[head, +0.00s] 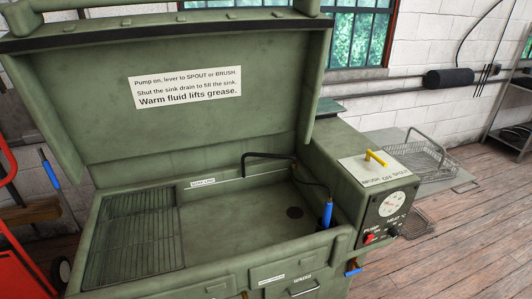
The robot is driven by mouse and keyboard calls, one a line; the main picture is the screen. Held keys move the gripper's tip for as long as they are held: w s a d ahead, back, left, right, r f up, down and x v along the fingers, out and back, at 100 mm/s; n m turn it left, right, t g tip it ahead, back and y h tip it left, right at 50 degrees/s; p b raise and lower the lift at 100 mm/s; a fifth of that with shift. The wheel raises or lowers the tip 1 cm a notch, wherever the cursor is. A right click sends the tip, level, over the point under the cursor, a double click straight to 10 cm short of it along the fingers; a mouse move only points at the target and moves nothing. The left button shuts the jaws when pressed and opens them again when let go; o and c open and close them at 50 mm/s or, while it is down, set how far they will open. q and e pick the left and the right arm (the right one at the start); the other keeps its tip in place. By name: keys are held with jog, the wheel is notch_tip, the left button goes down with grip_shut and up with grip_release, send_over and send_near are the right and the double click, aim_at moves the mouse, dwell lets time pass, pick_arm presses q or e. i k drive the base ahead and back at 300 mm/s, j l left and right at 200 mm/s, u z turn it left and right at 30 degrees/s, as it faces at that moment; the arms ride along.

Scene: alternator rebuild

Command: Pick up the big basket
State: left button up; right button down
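A wire basket (432,160) with a raised handle sits on a light grey surface to the right of the green parts washer; it is the larger of two wire items there. A smaller, flatter wire item (416,223) shows lower down, partly hidden behind the washer's control box. Neither of my grippers is in view.
The green parts washer (225,262) fills the middle with its lid (180,125) raised. Its sink holds a wire rack (135,235), a black spout (268,155) and a blue-handled brush (327,214). The control box (370,185) stands between washer and basket. Wooden floor (470,250) is clear at right.

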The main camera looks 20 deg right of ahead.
aim_at(433, 142)
jog(key=z, duration=1.65)
jog(key=i+u, duration=0.35)
jog(key=k+l, duration=0.05)
